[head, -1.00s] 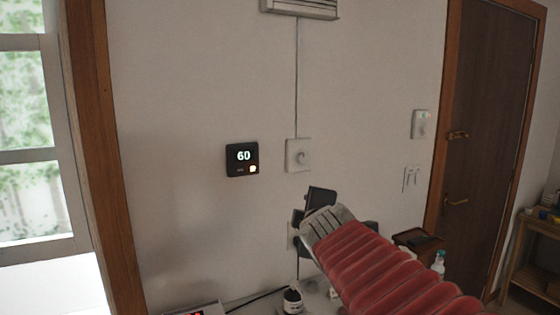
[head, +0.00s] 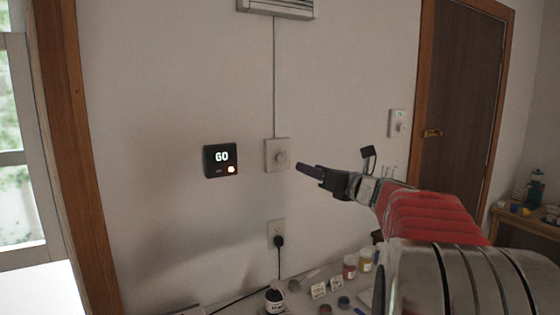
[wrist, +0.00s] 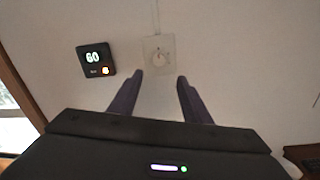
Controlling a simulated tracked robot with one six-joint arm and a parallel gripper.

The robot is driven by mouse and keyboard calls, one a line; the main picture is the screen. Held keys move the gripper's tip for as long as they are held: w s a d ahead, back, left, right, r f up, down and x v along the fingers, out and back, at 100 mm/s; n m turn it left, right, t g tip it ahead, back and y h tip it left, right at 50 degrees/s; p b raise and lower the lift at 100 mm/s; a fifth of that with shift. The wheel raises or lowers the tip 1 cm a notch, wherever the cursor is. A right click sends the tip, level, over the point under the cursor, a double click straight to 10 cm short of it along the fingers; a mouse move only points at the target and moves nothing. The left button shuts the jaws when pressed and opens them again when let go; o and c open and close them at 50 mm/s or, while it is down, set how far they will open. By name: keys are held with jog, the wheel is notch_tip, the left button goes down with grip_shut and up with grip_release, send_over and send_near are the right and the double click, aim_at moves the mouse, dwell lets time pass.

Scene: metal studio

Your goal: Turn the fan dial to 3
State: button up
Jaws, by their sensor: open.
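The fan dial (head: 281,157) is a round pale knob on a square white wall plate (head: 268,164). A cord runs up from the plate to a vented unit (head: 280,7). In the wrist view the dial (wrist: 159,58) lies ahead of my gripper (wrist: 158,77), a little beyond the dark fingertips and between them in the picture. In the head view my gripper (head: 300,167) is just right of the dial, at nearly its height. The jaws are open with nothing between them. I cannot read the dial's setting.
A black display (head: 220,160) on the wall left of the dial reads 60 or GO. Below are an outlet with a black plug (head: 278,241) and a surface with jars (head: 349,267). Another control (head: 398,122) is at right, near the brown door (head: 465,100).

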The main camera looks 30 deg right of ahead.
aim_at(283, 158)
jog(key=shift+w, duration=0.1)
jog(key=w, duration=1.3)
jog(key=shift+w, duration=0.35)
